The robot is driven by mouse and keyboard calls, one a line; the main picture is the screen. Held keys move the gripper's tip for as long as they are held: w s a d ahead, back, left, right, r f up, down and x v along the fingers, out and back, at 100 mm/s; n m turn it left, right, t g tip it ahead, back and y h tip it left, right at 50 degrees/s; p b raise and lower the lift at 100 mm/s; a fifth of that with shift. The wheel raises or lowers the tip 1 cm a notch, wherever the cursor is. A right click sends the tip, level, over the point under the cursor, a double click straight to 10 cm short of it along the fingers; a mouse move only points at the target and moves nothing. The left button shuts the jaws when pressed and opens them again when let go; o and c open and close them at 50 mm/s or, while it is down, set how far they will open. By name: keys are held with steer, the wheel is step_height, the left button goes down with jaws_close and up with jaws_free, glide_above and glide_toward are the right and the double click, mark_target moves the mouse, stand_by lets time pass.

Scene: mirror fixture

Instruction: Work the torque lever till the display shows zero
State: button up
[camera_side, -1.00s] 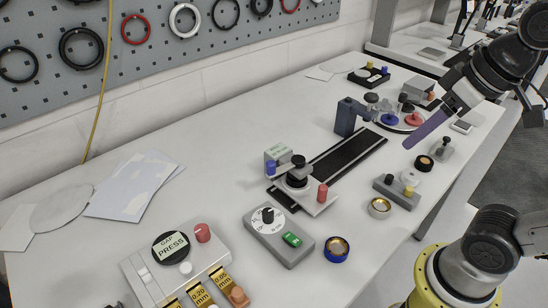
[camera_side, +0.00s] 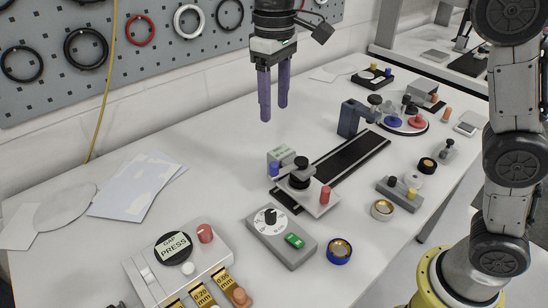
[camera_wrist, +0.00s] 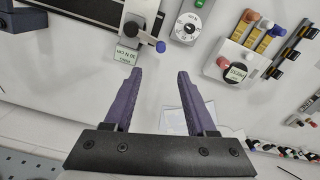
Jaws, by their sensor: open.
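My gripper (camera_side: 274,112) has two purple fingers pointing down. It is open and empty, high above the back of the bench. In the wrist view its fingertips (camera_wrist: 159,74) are apart, with white bench between them. A blue-knobbed lever (camera_side: 273,170) sits at the fixture's near-left end, below my gripper; it also shows in the wrist view (camera_wrist: 160,46), just beyond the fingertips. Beside it is a pale green panel (camera_side: 281,154) with small text, seen in the wrist view (camera_wrist: 127,55) as something like 30 N cm. I cannot tell whether this panel is the display.
A carriage with a black knob (camera_side: 299,175) and red handle (camera_side: 325,195) sits on a black rail (camera_side: 352,158). A grey dial box (camera_side: 280,235) with a green part stands in front. A gauge box marked PRESS (camera_side: 174,248) is front left. Bench between papers (camera_side: 137,190) and fixture is clear.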

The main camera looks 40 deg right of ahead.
mark_target(274, 164)
step_height(274, 164, down, 14)
steer(key=shift+a+r, duration=0.1)
steer(key=shift+a, duration=0.05)
stand_by(0.4)
jaws_close()
steer(key=shift+r, duration=0.1)
stand_by(1.3)
